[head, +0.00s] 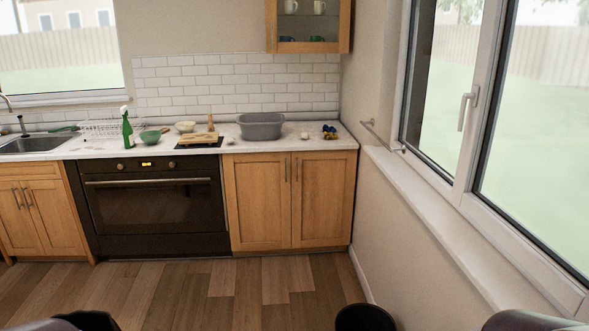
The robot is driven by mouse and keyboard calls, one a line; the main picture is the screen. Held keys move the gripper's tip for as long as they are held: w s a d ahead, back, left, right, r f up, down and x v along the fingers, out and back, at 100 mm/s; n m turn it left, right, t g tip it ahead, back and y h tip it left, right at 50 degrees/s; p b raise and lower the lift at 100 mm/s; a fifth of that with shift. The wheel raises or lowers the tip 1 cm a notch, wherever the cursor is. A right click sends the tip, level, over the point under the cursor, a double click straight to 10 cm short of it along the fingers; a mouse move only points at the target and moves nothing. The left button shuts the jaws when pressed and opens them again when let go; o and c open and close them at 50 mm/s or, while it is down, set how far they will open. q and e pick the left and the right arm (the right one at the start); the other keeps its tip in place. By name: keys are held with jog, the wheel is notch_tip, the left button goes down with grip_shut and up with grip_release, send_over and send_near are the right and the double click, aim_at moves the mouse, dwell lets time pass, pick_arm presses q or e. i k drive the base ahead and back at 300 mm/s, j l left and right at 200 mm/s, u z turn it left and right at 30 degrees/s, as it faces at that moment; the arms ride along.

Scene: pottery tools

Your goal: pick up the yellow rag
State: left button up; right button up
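I cannot make out a clear yellow rag in the head view. A small dark blue item with yellow patches (329,131) lies at the right end of the counter, too small to tell what it is. Neither gripper's fingers show. Only parts of my arms reach in at the bottom left and bottom right edges, far from the counter.
A sink (35,143) is left. The wooden floor (220,290) before the oven (155,203) is clear.

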aim_at(326, 135)
jog(key=i, duration=2.75)
jog(key=i+z, duration=0.15)
jog(key=i, duration=0.3)
jog(key=i+j+z, duration=0.2)
jog(key=i, duration=0.3)
jog(key=i+j+z, duration=0.15)
jog(key=i, duration=0.3)
jog(key=i+j+z, duration=0.6)
jog(key=i+z, duration=0.15)
jog(key=i+j+z, duration=0.35)
jog(key=i+j, duration=0.05)
jog(key=j, duration=0.05)
